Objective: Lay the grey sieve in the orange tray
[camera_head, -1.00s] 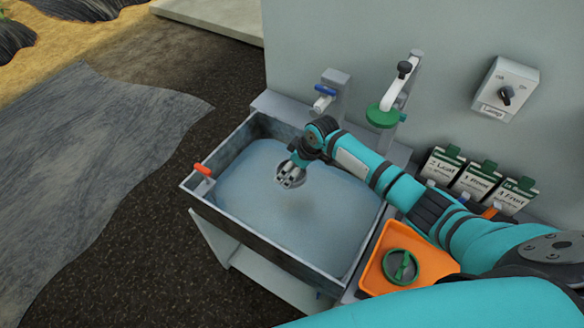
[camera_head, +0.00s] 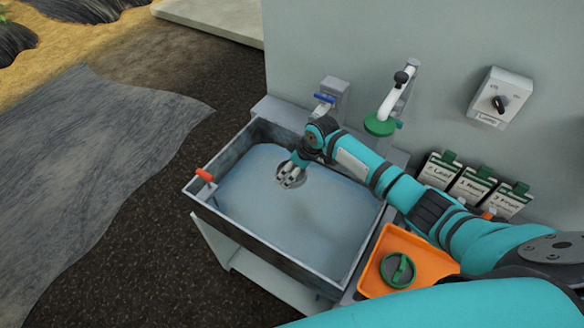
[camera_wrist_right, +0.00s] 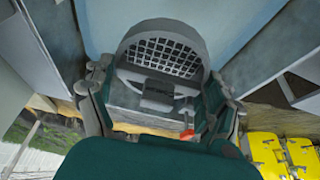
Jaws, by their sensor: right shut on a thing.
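My right gripper (camera_head: 296,166) is over the sink basin and is shut on the grey sieve (camera_head: 290,177). In the right wrist view the sieve (camera_wrist_right: 160,52) shows as a round rim with a dark square mesh, between the two fingers of the right gripper (camera_wrist_right: 158,98). The sieve is above or at the water in the basin; I cannot tell whether it touches. The orange tray (camera_head: 437,262) is at the lower right, beside the basin. A green and grey round part (camera_head: 398,270) lies in it. My left gripper is not in view.
The grey basin (camera_head: 262,258) holds water and has a red-orange handle (camera_head: 205,175) on its left rim. Blue-handled (camera_head: 324,98) and green-ringed (camera_head: 380,124) fittings stand behind it. Several labelled packs (camera_head: 472,184) stand against the wall. A switch box (camera_head: 503,97) hangs above.

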